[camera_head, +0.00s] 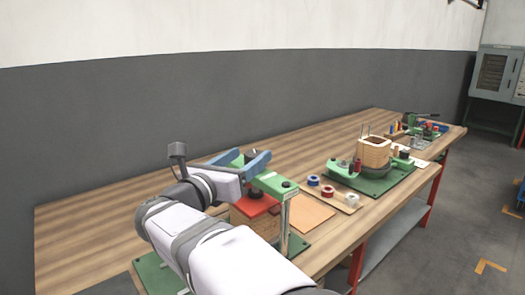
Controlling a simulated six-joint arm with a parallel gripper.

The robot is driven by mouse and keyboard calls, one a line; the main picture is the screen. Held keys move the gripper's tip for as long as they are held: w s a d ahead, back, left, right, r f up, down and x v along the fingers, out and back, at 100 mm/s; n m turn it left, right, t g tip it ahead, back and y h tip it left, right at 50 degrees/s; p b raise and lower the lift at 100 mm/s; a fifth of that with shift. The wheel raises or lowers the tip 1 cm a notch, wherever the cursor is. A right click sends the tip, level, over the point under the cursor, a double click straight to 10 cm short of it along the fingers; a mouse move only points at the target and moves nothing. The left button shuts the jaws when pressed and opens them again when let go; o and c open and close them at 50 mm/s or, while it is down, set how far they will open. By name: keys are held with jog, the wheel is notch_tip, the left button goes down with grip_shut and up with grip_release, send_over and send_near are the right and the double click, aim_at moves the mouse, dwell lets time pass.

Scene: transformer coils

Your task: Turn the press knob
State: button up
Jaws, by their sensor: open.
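The press stands at the near part of the wooden bench. It has a green top beam (272,184), a pale upright post (284,225), and a red plate (254,204) above a wooden block. A small dark round cap sits on the beam's right end. My gripper (253,154) is open, with its two blue fingers over the far part of the press. A bit of green shows between the fingers, but I cannot tell whether it is the knob. My arm hides much of the press's left side, and contact with the fingers cannot be told.
A board with blue, red and white spools (328,194) lies right of the press. Beyond it, a wooden coil former (374,152) stands on a green base (387,186). Small tools crowd the bench's far end. The bench (110,217) is bare at left and along the back.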

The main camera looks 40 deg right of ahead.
jog(key=shift+s+a+f+m, duration=0.15)
jog(key=shift+f+m, duration=0.55)
jog(key=shift+m, duration=0.1)
jog(key=x, duration=0.7)
jog(key=shift+d+p, duration=0.25)
jog(key=shift+p, duration=0.1)
jog(key=c, duration=1.1)
